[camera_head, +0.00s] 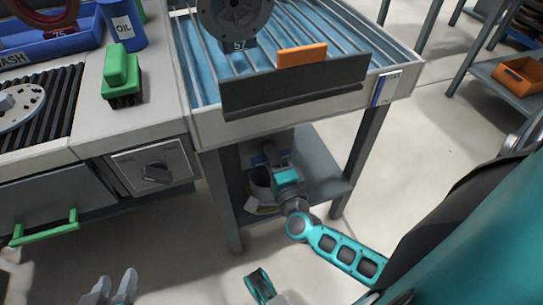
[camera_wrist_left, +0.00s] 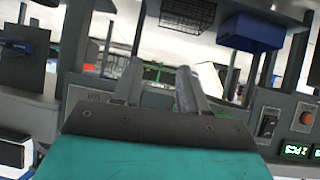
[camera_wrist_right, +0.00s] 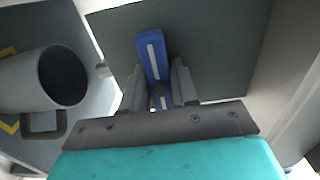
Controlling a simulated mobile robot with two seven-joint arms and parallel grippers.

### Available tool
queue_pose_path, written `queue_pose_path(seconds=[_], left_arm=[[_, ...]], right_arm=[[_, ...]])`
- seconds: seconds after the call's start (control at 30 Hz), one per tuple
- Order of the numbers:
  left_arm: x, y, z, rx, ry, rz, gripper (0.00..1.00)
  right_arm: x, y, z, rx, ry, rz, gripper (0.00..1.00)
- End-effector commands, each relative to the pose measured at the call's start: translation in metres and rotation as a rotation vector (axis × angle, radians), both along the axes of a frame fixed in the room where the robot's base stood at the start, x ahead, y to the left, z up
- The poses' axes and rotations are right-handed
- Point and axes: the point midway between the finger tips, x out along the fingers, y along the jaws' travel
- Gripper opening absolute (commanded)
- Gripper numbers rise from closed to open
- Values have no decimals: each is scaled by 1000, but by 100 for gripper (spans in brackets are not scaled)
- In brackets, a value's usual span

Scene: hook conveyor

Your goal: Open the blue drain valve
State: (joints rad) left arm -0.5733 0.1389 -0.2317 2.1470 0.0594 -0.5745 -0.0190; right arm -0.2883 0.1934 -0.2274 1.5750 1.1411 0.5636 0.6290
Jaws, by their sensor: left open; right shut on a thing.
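The blue drain valve lever (camera_wrist_right: 152,55), with a pale stripe along it, stands between the fingers of my right gripper (camera_wrist_right: 158,88) in the right wrist view. The gripper is shut on it. In the head view, my right gripper (camera_head: 272,161) reaches under the sink table, where a bit of the blue lever (camera_head: 259,160) shows. My left gripper (camera_head: 117,284) is at the bottom left of the head view, away from the valve. In the left wrist view its fingers (camera_wrist_left: 159,78) are apart, with nothing between them.
Table legs (camera_head: 362,150) flank my right arm. A counter with a dark knob (camera_head: 157,172) is on the left.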

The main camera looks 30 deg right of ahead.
Motion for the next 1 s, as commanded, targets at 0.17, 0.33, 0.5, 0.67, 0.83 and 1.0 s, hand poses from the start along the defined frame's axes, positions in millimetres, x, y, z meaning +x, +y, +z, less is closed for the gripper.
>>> queue_pose_path(seconds=[0.17, 0.33, 0.5, 0.67, 0.83, 1.0], left_arm=[[0, 0, 2, 0, -1, 1, 43], [0, 1, 7, 1, -2, 3, 43], [1, 3, 16, 2, -13, 9, 43], [0, 7, 21, 9, -10, 17, 43], [-3, 11, 25, 19, -7, 20, 43], [-6, 14, 29, 26, -5, 22, 43]], right_arm=[[0, 0, 0, -11, 4, 0, 0], [0, 0, 2, -62, 16, 0, 0], [0, 1, 3, -164, 41, 0, 0], [0, 1, 3, -299, 75, 0, 0], [0, 1, 3, -457, 113, 2, 0], [0, 1, 3, -614, 151, 1, 0]])
